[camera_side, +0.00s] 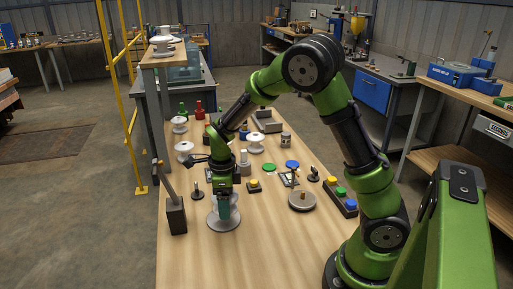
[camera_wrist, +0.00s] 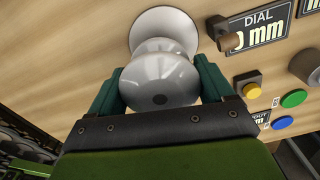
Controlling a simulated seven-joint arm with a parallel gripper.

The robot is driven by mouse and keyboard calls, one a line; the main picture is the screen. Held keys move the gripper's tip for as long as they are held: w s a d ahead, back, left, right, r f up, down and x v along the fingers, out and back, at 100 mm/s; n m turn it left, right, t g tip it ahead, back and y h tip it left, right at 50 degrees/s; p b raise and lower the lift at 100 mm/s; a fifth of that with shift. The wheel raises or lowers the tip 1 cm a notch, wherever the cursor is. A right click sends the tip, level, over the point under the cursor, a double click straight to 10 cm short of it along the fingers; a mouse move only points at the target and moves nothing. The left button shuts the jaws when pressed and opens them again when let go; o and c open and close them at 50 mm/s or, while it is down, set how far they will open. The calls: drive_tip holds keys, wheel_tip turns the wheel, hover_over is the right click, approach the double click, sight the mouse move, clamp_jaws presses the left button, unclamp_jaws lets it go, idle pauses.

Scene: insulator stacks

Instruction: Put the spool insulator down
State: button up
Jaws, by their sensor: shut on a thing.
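My gripper (camera_side: 223,203) points down over the front left part of the wooden table. It is shut on a pale grey spool insulator (camera_side: 225,221), whose wide flange shows below the fingers in the side view. In the wrist view the insulator (camera_wrist: 160,72) sits between the two dark green fingers of my gripper (camera_wrist: 160,90), with its rounded end toward the camera and its wide flange against the wood background. The flange is at or very close to the tabletop; I cannot tell whether it touches.
White spools (camera_side: 184,149) and (camera_side: 255,143) stand farther back on the table (camera_side: 200,265). A dark block with a handle (camera_side: 176,212) is to the left. A round grey disc (camera_side: 302,201) and a button box (camera_side: 341,196) are to the right. The front tabletop is clear.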

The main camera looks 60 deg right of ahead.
drive_tip(key=shift+w, duration=0.6)
drive_tip(key=shift+f, duration=1.75)
drive_tip(key=shift+f, duration=0.15)
drive_tip(key=o, duration=1.2)
drive_tip(key=shift+o, duration=0.2)
